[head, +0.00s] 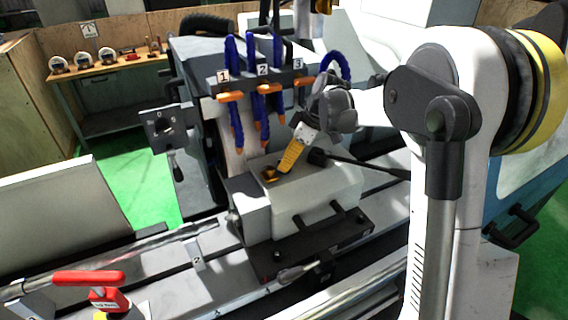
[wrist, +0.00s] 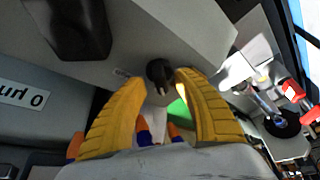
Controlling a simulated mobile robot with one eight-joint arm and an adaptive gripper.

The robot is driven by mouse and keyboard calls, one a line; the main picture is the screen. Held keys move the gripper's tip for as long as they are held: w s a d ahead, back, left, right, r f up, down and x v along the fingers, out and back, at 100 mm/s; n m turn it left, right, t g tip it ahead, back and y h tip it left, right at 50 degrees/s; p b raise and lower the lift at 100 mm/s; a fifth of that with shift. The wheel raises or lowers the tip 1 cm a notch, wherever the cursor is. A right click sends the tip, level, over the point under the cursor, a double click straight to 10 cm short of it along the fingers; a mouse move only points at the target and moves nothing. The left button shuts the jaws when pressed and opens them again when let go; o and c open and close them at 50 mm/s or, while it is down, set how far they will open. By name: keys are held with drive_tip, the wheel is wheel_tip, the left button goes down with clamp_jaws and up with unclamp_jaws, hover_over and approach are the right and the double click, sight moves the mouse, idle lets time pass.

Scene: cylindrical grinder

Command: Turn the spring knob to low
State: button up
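A small black knob (wrist: 160,74) on a pale grey machine face shows in the wrist view, with a small pale mark at its lower edge. A small label (wrist: 122,72) sits left of it, too small to read. My gripper (wrist: 162,80) has its two yellow fingers apart, with the knob in the gap near their tips. I cannot tell whether either finger touches the knob. In the head view my gripper (head: 276,174) reaches down to the grey machine housing (head: 315,190). I cannot make out the knob there.
A black lever (head: 345,161) sticks out right of my gripper. Blue hoses (head: 234,55) with orange nozzles stand just behind it. A red-handled tool (head: 88,278) is at the front left. A bench (head: 120,68) with gauges stands at the back left, beyond green floor.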

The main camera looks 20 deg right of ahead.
drive_tip(key=shift+r, duration=0.1)
drive_tip(key=p+v, duration=0.3)
drive_tip(key=v, duration=0.4)
drive_tip(key=shift+p, duration=0.4)
drive_tip(key=shift+s+a+b, duration=0.15)
drive_tip(key=shift+s+b, duration=0.1)
drive_tip(key=shift+b, duration=0.05)
drive_tip(key=s+f+m+t+h+b, duration=0.1)
drive_tip(key=s+f+m+b, duration=0.3)
drive_tip(key=s, duration=0.5)
drive_tip(key=s+a+f+m+t+h+b, duration=0.1)
drive_tip(key=s+f+m+t+h+b, duration=0.1)
drive_tip(key=s+f+m+b, duration=0.2)
drive_tip(key=s+a+f+m+t+h+b, duration=0.1)
drive_tip(key=s+f+m+b, duration=0.3)
drive_tip(key=s+f+b, duration=0.4)
drive_tip(key=s+b, duration=0.3)
drive_tip(key=s, duration=0.3)
drive_tip(key=shift+s+a+f+t, duration=0.25)
drive_tip(key=shift+s+f+t, duration=0.05)
drive_tip(key=shift+f, duration=0.05)
drive_tip(key=shift+a, duration=0.1)
